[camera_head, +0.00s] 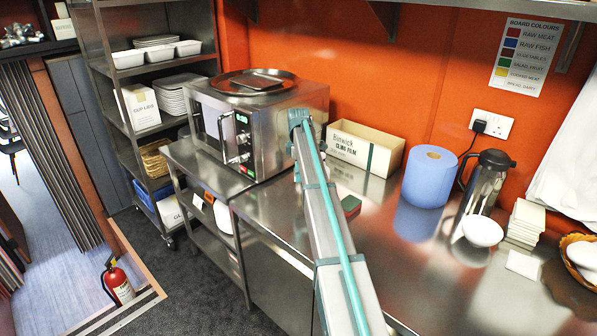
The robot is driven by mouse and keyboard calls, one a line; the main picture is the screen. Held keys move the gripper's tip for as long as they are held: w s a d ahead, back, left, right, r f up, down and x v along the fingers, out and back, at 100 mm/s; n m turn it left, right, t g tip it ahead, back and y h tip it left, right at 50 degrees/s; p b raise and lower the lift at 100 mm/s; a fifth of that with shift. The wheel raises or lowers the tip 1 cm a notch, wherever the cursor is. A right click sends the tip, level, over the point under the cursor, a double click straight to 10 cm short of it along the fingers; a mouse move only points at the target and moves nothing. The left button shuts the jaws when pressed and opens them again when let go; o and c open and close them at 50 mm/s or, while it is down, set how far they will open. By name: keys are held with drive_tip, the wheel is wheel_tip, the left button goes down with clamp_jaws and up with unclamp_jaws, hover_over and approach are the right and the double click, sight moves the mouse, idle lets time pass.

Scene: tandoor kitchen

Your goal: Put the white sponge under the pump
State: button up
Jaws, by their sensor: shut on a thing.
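I cannot clearly identify a white sponge. A flat white square piece (522,264) lies on the counter in front of a stack of similar white squares (526,220). A small block with a green top and reddish side (351,206) sits just right of my arm. No pump shows clearly; a steel flask (483,187) with a black top and handle stands at the right, and I cannot tell if its top is a pump. My arm reaches from the bottom of the view toward the oven's right side. My gripper is not visible, nor anything it holds.
A steel oven (258,125) with a round tray on top stands at the counter's left. A film box (364,148), a blue paper roll (428,176) and a white bowl (482,231) line the steel counter (440,285). A brown bowl (580,262) is far right. The counter's front middle is clear.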

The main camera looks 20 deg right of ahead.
drive_tip(key=shift+f, duration=0.35)
drive_tip(key=o, duration=0.7)
wheel_tip(320, 180, up, 13)
drive_tip(key=b, duration=0.2)
drive_tip(key=shift+r+b, duration=0.15)
drive_tip(key=shift+b, duration=0.25)
